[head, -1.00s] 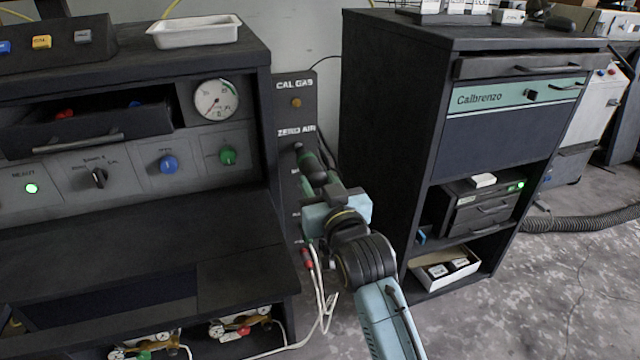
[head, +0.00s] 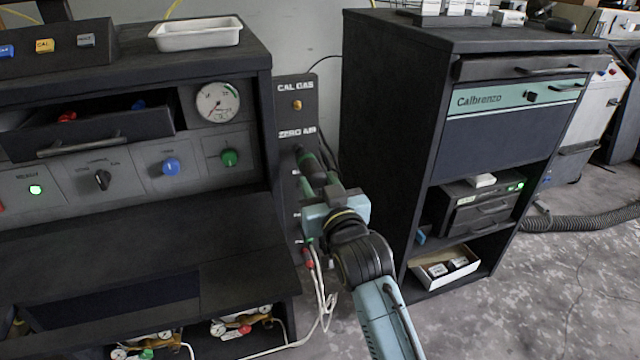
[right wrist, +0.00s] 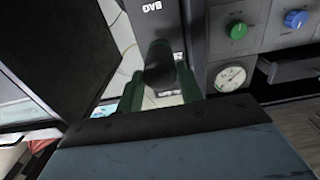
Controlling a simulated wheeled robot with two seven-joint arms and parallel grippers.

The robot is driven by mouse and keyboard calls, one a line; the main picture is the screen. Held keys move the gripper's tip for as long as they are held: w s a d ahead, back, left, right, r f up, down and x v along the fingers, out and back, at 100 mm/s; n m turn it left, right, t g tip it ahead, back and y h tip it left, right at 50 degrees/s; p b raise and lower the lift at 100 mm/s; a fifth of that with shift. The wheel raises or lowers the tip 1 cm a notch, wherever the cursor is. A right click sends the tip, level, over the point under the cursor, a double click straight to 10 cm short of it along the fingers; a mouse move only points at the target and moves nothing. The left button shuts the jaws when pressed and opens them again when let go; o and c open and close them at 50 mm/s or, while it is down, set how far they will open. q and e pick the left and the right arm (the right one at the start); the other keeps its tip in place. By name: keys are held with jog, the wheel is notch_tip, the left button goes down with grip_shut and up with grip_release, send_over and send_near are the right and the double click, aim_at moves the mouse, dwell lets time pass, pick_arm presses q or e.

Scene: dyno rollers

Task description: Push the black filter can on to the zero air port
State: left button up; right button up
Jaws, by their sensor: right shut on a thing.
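The black filter can (head: 311,166) is a dark cylinder, pointing at the dark port panel (head: 297,93) just below its "ZERO AIR" label. My right gripper (head: 322,180) is shut on the can. In the right wrist view the can (right wrist: 158,66) sits between the two green fingers of the right gripper (right wrist: 160,82), its far end toward the panel. The zero air port itself is hidden behind the can. I cannot tell whether the can touches it. My left gripper is not in view.
A dark bench (head: 120,250) with a gauge (head: 218,102), knobs and an open drawer (head: 95,130) stands left of the panel. A tall dark cabinet (head: 390,120) stands close on the right. White hoses (head: 322,290) hang below the panel. An orange port (head: 297,105) shows under "CAL GAS".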

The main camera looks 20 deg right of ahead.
jog(key=shift+w, duration=0.5)
jog(key=o, duration=1.1)
jog(key=shift+o, duration=0.2)
jog(key=s+p, duration=0.3)
jog(key=s, duration=1)
jog(key=shift+s+d, duration=0.15)
jog(key=shift+s, duration=0.05)
